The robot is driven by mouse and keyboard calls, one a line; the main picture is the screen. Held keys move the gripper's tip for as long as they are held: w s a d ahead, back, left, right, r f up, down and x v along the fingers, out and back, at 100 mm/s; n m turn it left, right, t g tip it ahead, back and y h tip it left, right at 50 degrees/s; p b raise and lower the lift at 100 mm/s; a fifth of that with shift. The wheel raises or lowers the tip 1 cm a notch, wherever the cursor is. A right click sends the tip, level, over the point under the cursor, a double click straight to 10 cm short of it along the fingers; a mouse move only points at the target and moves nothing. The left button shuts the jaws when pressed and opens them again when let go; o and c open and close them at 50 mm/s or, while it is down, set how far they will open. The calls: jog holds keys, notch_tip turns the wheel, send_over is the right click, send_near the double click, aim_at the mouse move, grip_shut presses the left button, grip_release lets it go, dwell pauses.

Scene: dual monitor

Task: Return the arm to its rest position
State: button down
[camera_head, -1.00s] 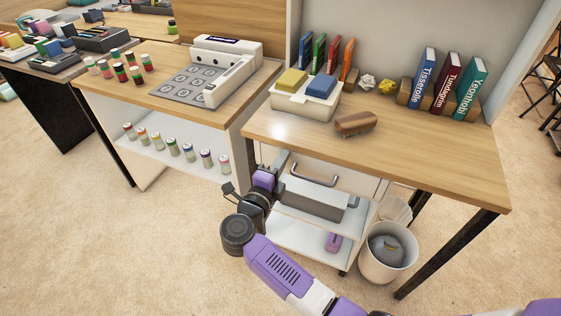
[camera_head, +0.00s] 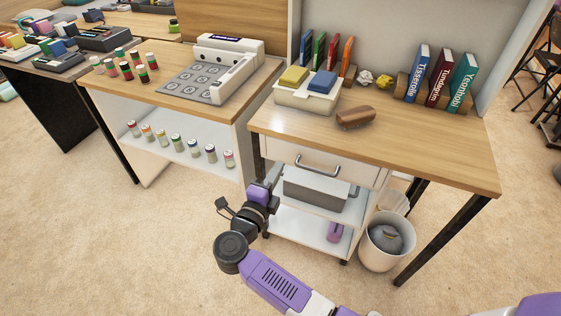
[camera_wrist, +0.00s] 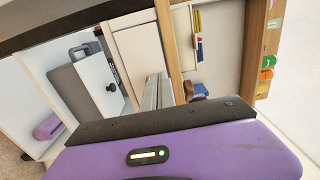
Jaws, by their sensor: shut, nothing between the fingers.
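My arm, purple and white with black joints, reaches up from the bottom of the head view, bent at a dark elbow-like joint. My gripper (camera_head: 273,172) is at its far end, in front of the desk's left leg and beside the shelf unit under the desk. In the wrist view the gripper fingers (camera_wrist: 158,91) are together, seen nearly edge-on beyond the purple wrist housing. They are shut and hold nothing. The gripper looks apart from the furniture, though the exact gap to the desk cannot be told.
The wooden desk (camera_head: 420,158) stands above a white drawer (camera_head: 345,172), a grey box (camera_head: 314,190) and a purple object (camera_head: 334,231) on the lower shelf. A bin (camera_head: 385,246) stands at right. A brown brush (camera_head: 355,118) lies on the desk. The floor at left is clear.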

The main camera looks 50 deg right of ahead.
jog(key=v, duration=0.6)
jog(key=shift+w+a, duration=0.1)
jog(key=w+a+r+n+t, duration=0.3)
jog(key=a+r+n+t, duration=0.1)
jog(key=r+t, duration=0.4)
jog(key=s+a+r+n+t+y, duration=0.5)
jog(key=s+a+n+t+y, duration=0.15)
jog(key=n, duration=0.45)
jog(key=s+a+f+n+g+y, duration=0.1)
jog(key=s+f+n+g+y, duration=0.1)
jog(key=s+n+y, duration=0.5)
jog(key=s+a+f+n+g, duration=0.15)
jog(key=s+n, duration=0.25)
jog(key=s, duration=0.6)
jog(key=s+f+n+g+y, duration=0.2)
jog(key=s+f+n+y, duration=0.15)
jog(key=s+n, duration=0.4)
notch_tip(320, 180, up, 14)
jog(key=s+m+p, duration=0.1)
jog(key=s+p, duration=0.1)
jog(key=p, duration=1.2)
